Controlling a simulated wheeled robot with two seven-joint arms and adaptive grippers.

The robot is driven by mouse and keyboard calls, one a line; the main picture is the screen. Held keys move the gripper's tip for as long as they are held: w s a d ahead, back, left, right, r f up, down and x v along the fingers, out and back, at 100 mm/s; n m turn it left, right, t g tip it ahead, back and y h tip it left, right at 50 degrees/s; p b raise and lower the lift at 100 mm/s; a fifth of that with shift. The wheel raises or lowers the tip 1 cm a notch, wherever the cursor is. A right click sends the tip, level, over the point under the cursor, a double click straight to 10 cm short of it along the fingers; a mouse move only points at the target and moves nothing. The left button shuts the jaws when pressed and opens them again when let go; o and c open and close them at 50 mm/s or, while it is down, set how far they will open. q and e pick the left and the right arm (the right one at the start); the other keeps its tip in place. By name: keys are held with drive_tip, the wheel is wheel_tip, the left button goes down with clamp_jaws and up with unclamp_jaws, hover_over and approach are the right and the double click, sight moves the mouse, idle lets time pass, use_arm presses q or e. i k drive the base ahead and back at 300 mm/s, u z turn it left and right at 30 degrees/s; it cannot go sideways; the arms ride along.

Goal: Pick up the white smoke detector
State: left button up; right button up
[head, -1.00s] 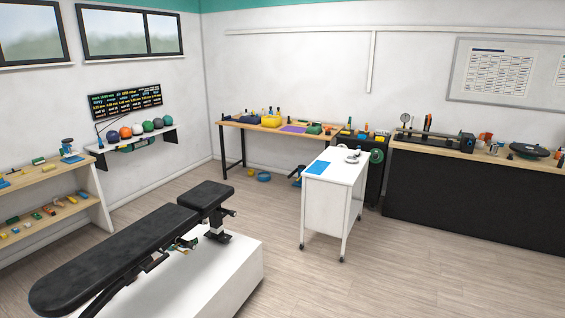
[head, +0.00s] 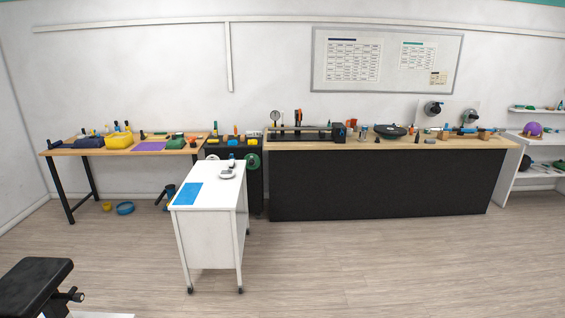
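A small round white object (head: 227,174), which looks like the smoke detector, lies on top of the white wheeled cart (head: 210,238). It is too small to make out for certain. A small dark and white item (head: 232,160) stands just behind it, and a blue mat (head: 187,194) lies at the cart top's front left. Neither of my grippers is in view.
Behind the cart stand a wooden table (head: 65,151) with tools and a long black-fronted bench (head: 390,185). White shelves (head: 512,165) are at the right. A black padded bench (head: 35,285) is at the lower left. The floor (head: 400,265) in front and right is clear.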

sight(225, 175)
drive_tip(key=z, duration=0.4)
drive_tip(key=i, duration=3.8)
drive_tip(key=u, duration=0.4)
